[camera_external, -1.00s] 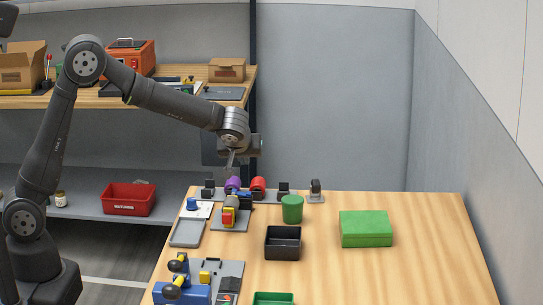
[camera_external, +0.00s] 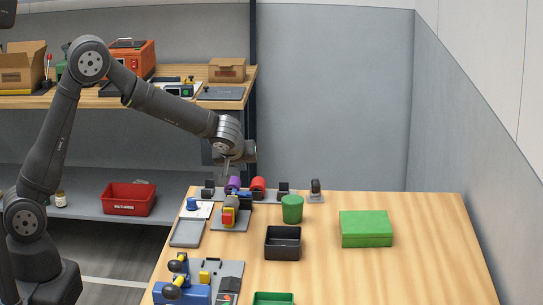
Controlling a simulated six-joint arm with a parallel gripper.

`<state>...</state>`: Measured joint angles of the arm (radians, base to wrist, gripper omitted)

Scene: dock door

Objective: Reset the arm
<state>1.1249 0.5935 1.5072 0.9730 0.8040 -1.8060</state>
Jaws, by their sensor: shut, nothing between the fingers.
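My gripper (camera_external: 226,170) hangs from the end of my arm, pointing down. It is shut and holds nothing. It is above the back left part of the wooden table (camera_external: 420,270), just over the purple cylinder (camera_external: 233,184) on the grey rail fixture. A gap seems to lie between the fingertips and the cylinder, but its size is hard to judge from this view. My arm reaches out from the left in a bent pose, elbow high.
A red cylinder (camera_external: 258,184) sits beside the purple one. A green cup (camera_external: 292,209), a black bin (camera_external: 283,243) and a green box (camera_external: 366,229) stand on the table. A blue device (camera_external: 182,294) is at the front left. The table's right side is clear.

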